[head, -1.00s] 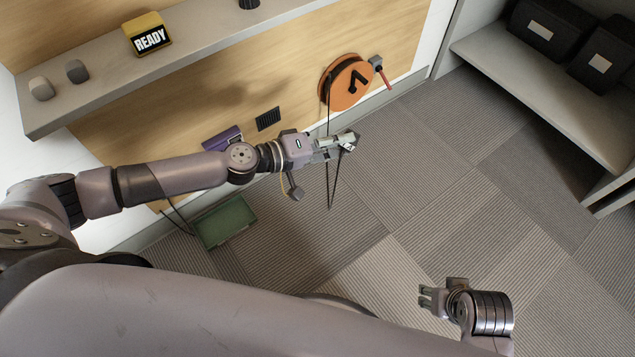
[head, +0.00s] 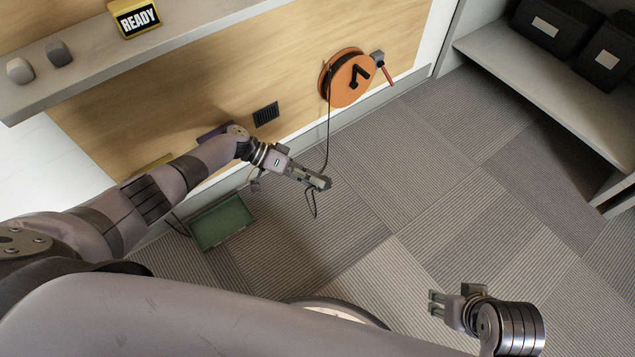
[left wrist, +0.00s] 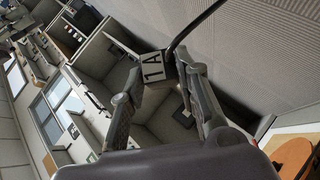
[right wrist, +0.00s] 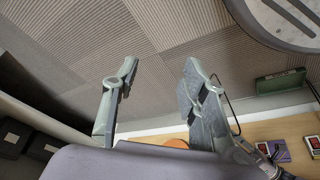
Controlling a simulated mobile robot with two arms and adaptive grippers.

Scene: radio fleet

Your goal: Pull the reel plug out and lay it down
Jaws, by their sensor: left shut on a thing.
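The orange reel (head: 352,92) is mounted on the wood panel in the head view, with a red-handled crank at its right. A dark cable (head: 328,125) hangs from the reel to my left gripper (head: 323,184) and loops below it. The plug is in the air, and mostly hidden in the head view. My right gripper (head: 436,303) is open and empty; its spread fingers show in the right wrist view.
A green tray (head: 222,224) lies on the carpet near the wall, left of my left gripper. A purple box (head: 214,132) is partly behind my left arm. A shelf (head: 90,65) holds a READY sign (head: 135,18). The carpet (head: 430,200) in the middle is clear.

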